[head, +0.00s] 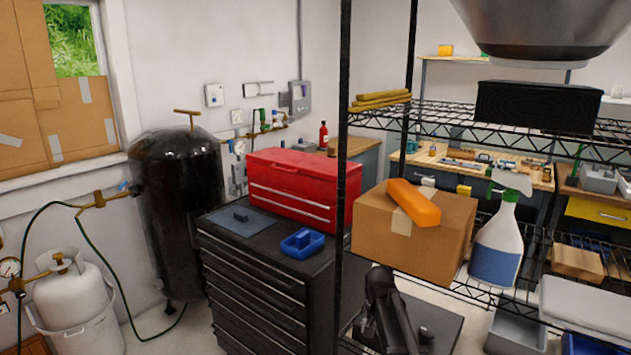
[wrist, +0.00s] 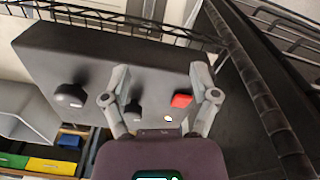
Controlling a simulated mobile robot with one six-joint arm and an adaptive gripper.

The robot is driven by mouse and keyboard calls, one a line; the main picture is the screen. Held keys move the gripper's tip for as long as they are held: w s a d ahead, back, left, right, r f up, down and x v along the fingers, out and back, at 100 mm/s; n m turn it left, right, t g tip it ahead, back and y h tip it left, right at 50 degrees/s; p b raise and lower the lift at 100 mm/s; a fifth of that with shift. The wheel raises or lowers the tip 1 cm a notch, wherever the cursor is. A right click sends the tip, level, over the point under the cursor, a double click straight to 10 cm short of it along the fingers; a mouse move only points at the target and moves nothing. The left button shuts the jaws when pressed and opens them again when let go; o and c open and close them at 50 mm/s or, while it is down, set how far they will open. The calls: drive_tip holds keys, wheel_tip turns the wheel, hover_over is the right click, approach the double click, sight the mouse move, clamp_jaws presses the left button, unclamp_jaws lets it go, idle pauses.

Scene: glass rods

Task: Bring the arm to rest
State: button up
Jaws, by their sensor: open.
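My gripper (wrist: 160,92) shows in the wrist view with its two grey fingers spread apart. Nothing is held between them. Beyond the fingers is a dark panel (wrist: 105,60) with black knobs and a red button-like piece (wrist: 181,100). The right finger overlaps the view of this red piece's surroundings; I cannot tell the exact gap to the panel. In the head view a dark jointed shape (head: 385,312), apparently part of my arm, rises at the bottom centre in front of a dark flat surface (head: 443,320). The fingers cannot be made out there.
A black wire shelf post (head: 342,180) stands near the arm. The shelf holds a cardboard box (head: 410,225), an orange block (head: 414,203) and a spray bottle (head: 498,240). A black drawer cabinet (head: 255,280) with a red toolbox (head: 300,188) stands left. Wire shelving (wrist: 110,22) borders the wrist view.

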drive_tip(key=s+r+n+p, duration=0.2)
drive_tip(key=s+r, duration=0.1)
drive_tip(key=s, duration=0.5)
drive_tip(key=s+r+n+p, duration=0.2)
drive_tip(key=s+r+p, duration=0.1)
drive_tip(key=s, duration=0.5)
drive_tip(key=shift+s, duration=0.4)
drive_tip(key=shift+r, duration=0.1)
drive_tip(key=shift+c, duration=1.4)
drive_tip(key=shift+d, duration=0.1)
